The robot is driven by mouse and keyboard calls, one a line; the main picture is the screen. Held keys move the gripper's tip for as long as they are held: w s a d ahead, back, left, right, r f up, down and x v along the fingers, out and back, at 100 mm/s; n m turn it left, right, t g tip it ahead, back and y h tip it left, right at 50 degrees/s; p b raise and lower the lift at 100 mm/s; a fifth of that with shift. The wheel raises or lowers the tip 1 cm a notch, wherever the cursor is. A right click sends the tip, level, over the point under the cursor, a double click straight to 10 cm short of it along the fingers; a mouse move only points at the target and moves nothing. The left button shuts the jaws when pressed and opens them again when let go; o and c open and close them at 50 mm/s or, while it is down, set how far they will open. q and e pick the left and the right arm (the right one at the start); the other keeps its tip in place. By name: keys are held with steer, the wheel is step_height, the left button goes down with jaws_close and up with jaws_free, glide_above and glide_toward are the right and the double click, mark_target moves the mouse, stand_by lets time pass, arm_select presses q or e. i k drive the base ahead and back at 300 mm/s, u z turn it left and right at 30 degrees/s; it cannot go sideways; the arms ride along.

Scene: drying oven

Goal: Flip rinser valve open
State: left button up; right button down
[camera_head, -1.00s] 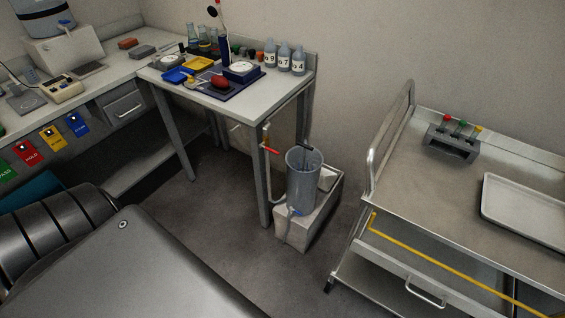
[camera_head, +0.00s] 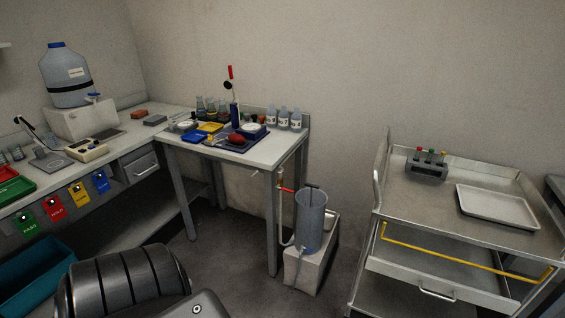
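A grey-blue translucent cylinder, apparently the rinser (camera_head: 310,222), stands upright on a white block (camera_head: 312,268) on the floor, right of the small table. A thin pipe (camera_head: 281,215) runs down beside the table's right front leg and bends toward the cylinder's base. A small red valve lever (camera_head: 286,189) sticks out sideways from the pipe, near the cylinder's upper left. A dark piece hooks over the cylinder's rim. Neither of my grippers is in view.
The small table (camera_head: 262,153) holds bottles, trays and a red object. A metal cart (camera_head: 409,197) with a white tray (camera_head: 497,206) stands at right, its drawer pulled out. A counter with a large water jug (camera_head: 66,75) is at left. Floor shows between table and cart.

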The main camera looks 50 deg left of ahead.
mark_target(284, 189)
steer(key=u, duration=0.75)
steer(key=i, duration=0.75)
steer(key=u, duration=0.75)
